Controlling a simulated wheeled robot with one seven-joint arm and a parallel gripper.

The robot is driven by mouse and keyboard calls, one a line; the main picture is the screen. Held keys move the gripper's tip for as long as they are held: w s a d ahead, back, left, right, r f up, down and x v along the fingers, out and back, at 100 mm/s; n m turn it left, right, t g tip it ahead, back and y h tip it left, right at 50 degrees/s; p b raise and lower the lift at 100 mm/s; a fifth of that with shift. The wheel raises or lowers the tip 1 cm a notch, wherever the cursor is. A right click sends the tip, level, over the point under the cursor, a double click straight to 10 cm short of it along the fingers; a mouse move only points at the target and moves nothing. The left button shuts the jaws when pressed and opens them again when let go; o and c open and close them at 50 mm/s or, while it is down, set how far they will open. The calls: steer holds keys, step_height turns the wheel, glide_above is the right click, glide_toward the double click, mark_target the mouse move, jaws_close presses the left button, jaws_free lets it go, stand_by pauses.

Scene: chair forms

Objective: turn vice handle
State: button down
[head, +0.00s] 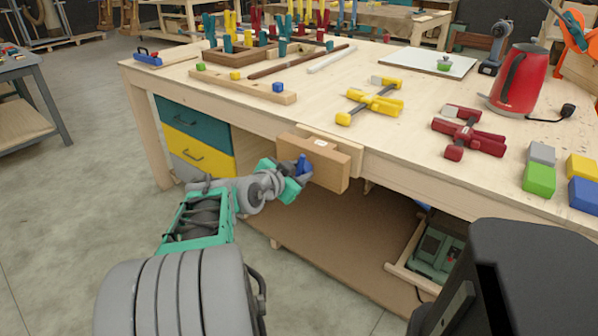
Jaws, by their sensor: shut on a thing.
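The wooden vice (333,171) is mounted on the front edge of the workbench (330,82). Its thick front jaw faces me, with a small pale patch on top. A blue part (303,164), which looks like the vice handle, shows at the left of the jaw's front face. My gripper (304,172) is at this blue part and shut on it. My arm reaches in from the lower left, and the gripper hides much of the handle and part of the jaw's left side.
Yellow clamps (370,105), red clamps (468,132), a red kettle (519,79) and coloured blocks (540,179) lie on the bench top. Teal and yellow drawers (195,145) stand left of my gripper. A lower shelf (345,250) runs beneath the vice. The floor at left is clear.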

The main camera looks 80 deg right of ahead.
steer(key=shift+f, duration=0.1)
steer(key=c, duration=0.9)
jaws_free()
steer(key=shift+c, duration=0.2)
steer(key=v, duration=0.8)
steer(key=shift+p, duration=0.45)
